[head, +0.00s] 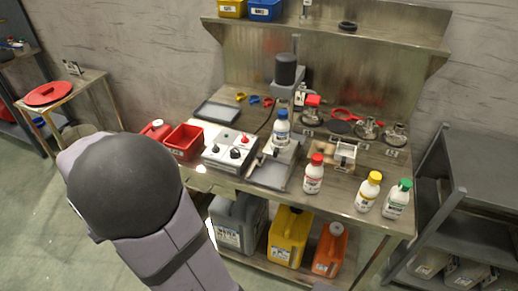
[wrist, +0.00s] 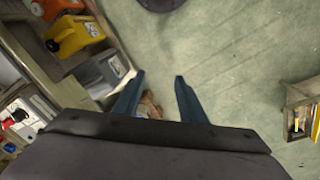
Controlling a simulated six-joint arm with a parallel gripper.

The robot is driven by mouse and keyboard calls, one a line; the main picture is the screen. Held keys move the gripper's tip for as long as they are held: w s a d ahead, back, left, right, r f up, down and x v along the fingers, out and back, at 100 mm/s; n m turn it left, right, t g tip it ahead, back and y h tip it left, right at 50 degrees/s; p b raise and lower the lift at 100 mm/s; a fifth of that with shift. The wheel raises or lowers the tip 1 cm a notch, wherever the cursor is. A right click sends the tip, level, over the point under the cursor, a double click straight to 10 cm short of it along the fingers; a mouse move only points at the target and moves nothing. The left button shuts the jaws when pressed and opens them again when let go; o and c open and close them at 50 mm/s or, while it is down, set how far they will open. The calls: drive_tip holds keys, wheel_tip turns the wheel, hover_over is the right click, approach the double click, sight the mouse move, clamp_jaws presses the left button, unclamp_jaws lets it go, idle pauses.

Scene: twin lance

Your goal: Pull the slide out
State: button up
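A bench machine with a dark cylindrical head (head: 286,70) on a post stands at the middle of the metal bench. Below it, a white bottle with a blue cap (head: 281,128) stands on or just behind a grey slide-like plate (head: 270,174) at the bench's front edge. I cannot tell for sure which part is the slide. My gripper (wrist: 160,80) shows in the wrist view with two blue fingers apart and nothing between them. It points down toward the floor, away from the bench top. The head view shows my arm at left, but not the fingers.
A control box (head: 229,152) and red bin (head: 184,141) sit left of the plate. Bottles with red (head: 313,176), yellow (head: 368,192) and green (head: 397,200) caps line the right front. Jugs, including a yellow one (head: 289,238), stand below. Floor before the bench is clear.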

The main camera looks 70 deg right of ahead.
drive_tip(key=w+d+r+m+h+p, duration=0.15)
drive_tip(key=d+m, duration=0.35)
drive_tip(key=d, duration=0.7)
drive_tip(key=m+g+p, duration=0.3)
drive_tip(key=m, duration=1.2)
approach(259, 155)
drive_tip(key=shift+h, duration=0.35)
drive_tip(key=shift+a+p+x, duration=0.1)
drive_tip(key=shift+p+x, duration=0.6)
drive_tip(key=shift+x, duration=1.35)
drive_tip(key=shift+a+p+x, duration=0.15)
drive_tip(key=shift+p+x, duration=0.55)
drive_tip(key=shift+x, duration=1.3)
clamp_jaws()
